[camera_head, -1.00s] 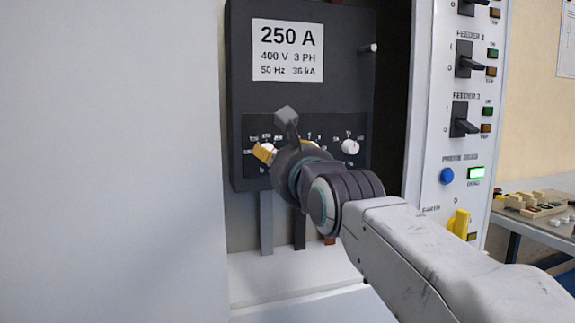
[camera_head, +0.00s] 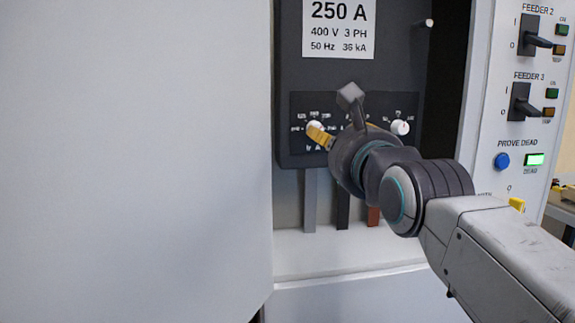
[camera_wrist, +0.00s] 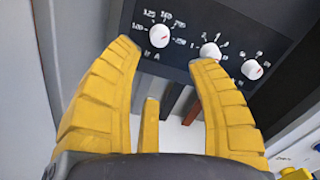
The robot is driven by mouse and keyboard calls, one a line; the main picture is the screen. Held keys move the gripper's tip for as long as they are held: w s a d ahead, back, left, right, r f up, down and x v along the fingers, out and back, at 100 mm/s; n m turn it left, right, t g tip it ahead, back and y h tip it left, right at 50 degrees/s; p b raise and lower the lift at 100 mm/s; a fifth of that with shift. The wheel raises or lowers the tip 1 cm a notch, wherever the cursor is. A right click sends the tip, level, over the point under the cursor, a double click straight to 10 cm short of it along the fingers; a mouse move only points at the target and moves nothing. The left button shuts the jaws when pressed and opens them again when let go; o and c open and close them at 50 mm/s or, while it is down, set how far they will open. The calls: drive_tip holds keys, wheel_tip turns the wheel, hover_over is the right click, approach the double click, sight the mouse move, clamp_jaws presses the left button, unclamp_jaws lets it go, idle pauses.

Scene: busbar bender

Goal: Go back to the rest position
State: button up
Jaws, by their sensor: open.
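My gripper (camera_wrist: 165,56) is open and empty, with its yellow fingers spread in the wrist view. In the head view it reaches toward the dial panel of the black 250 A breaker (camera_head: 395,68). One yellow finger (camera_head: 320,138) shows just below the left dial (camera_head: 314,127); contact cannot be told. The wrist view shows the left dial (camera_wrist: 160,36), the middle dial (camera_wrist: 209,51) and the right dial (camera_wrist: 252,69) beyond the fingertips. In the head view my wrist hides the middle dial, while the right dial (camera_head: 400,128) is visible.
A pale cabinet panel (camera_head: 135,160) fills the left. At right, a control panel (camera_head: 490,110) carries feeder switches, a blue button (camera_head: 502,160) and a lit green DEAD lamp (camera_head: 534,159). Grey, black and red-brown bars (camera_head: 310,200) hang below the breaker, above a white ledge (camera_head: 330,255).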

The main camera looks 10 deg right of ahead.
drive_tip(key=s+f+n+g+p, duration=0.2)
drive_tip(key=s+n+g+p, duration=0.5)
drive_tip(key=s+n+p, duration=0.5)
drive_tip(key=s+f+n+g+p, duration=0.2)
drive_tip(key=s+n+g+p, duration=0.5)
drive_tip(key=s+n+p, duration=0.5)
drive_tip(key=shift+f+n+g+p, duration=0.25)
drive_tip(key=shift+n+p, duration=2.35)
drive_tip(key=shift+p, duration=2.55)
drive_tip(key=shift+o, duration=0.3)
drive_tip(key=shift+w, duration=0.1)
